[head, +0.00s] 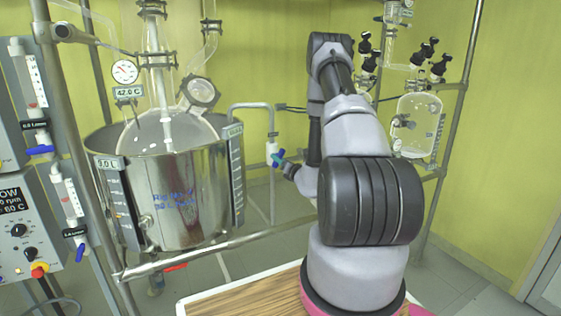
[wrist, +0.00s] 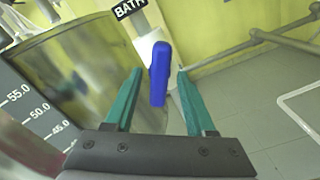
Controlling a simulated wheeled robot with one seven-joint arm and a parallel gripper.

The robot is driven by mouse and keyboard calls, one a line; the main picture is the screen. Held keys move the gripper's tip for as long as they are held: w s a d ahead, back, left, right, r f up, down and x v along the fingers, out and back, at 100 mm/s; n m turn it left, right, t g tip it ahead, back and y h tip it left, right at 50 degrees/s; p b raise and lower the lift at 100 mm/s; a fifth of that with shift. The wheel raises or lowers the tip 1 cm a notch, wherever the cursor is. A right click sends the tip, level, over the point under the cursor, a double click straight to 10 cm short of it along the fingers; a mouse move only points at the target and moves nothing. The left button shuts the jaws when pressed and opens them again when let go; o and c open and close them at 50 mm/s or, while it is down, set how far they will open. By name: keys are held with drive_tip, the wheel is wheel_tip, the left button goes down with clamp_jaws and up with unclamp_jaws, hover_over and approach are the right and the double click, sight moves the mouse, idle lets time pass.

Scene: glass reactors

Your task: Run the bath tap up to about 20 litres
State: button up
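The bath tap is a white valve body (head: 271,147) on a grey pipe bent over the steel bath (head: 185,195). Its blue handle (wrist: 159,73) stands nearly upright in the wrist view, under a "BATH" label (wrist: 129,8). My gripper (wrist: 160,71) is open, with its green fingers either side of the handle and a gap on both sides. In the head view my gripper (head: 281,158) is small and partly hidden by my arm, close by the tap. A display (head: 108,163) on the bath's left reads 9.0 L.
A glass vessel (head: 165,132) sits in the bath, with a dial above a 42.0 C display (head: 129,92). Other blue-handled valves (head: 40,150) and a control box (head: 20,225) are at left. Metal frame bars cross below the bath. Glassware (head: 416,125) hangs at right.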

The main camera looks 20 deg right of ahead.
idle(0.3)
drive_tip(key=s, duration=1)
drive_tip(key=shift+s+d, duration=0.15)
drive_tip(key=shift+s, duration=0.2)
idle(6.3)
